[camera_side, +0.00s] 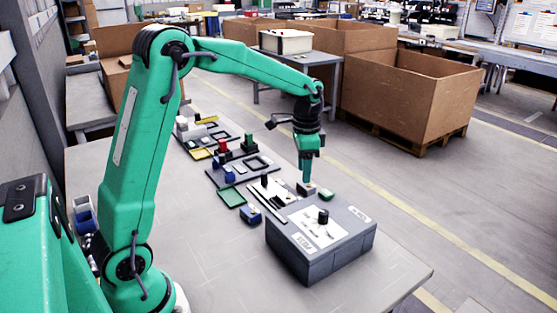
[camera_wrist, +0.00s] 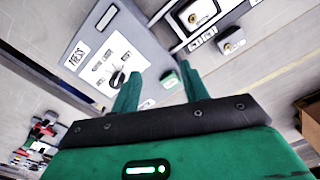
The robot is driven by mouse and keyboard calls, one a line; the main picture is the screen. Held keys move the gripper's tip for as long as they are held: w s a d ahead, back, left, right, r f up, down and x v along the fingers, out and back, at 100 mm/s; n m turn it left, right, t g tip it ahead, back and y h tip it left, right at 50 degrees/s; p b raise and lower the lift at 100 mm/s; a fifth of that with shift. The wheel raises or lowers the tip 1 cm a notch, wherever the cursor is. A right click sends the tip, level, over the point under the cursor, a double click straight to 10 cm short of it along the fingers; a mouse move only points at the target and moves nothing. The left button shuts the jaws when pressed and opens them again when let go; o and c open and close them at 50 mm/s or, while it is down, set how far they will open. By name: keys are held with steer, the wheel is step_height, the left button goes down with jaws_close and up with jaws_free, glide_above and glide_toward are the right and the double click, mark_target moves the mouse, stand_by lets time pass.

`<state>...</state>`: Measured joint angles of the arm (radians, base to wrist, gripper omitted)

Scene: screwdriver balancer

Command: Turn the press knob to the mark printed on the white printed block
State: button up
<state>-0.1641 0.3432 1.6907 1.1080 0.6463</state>
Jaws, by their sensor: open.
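The press is a grey box (camera_side: 350,245) at the near right of the table, with a white dial plate on top. Its black knob (camera_side: 323,216) stands upright on the plate, and also shows in the wrist view (camera_wrist: 118,78) beside the left finger. A small pale block (camera_side: 307,188), probably the printed one, stands behind the press; in the wrist view (camera_wrist: 232,42) its print is too small to read. My gripper (camera_side: 306,177) is above this block in the side picture, pointing down. In the wrist view my gripper (camera_wrist: 159,78) is open and empty.
A panel (camera_side: 268,192) with a black knob lies left of the pale block. A blue block (camera_side: 251,214) and several trays lie farther left and back. The table's front is clear.

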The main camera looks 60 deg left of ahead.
mark_target(325, 212)
steer(key=d+m, duration=0.2)
steer(key=d, duration=0.1)
steer(key=s+d+m, duration=0.1)
steer(key=d+m, duration=0.1)
steer(key=d, duration=0.1)
steer(key=d+m, duration=0.2)
steer(key=d, duration=0.2)
steer(key=shift+s+d+r, duration=0.1)
steer(key=shift+s+r, duration=0.05)
steer(key=shift+r, duration=0.2)
steer(key=shift+f, duration=3.9)
jaws_close()
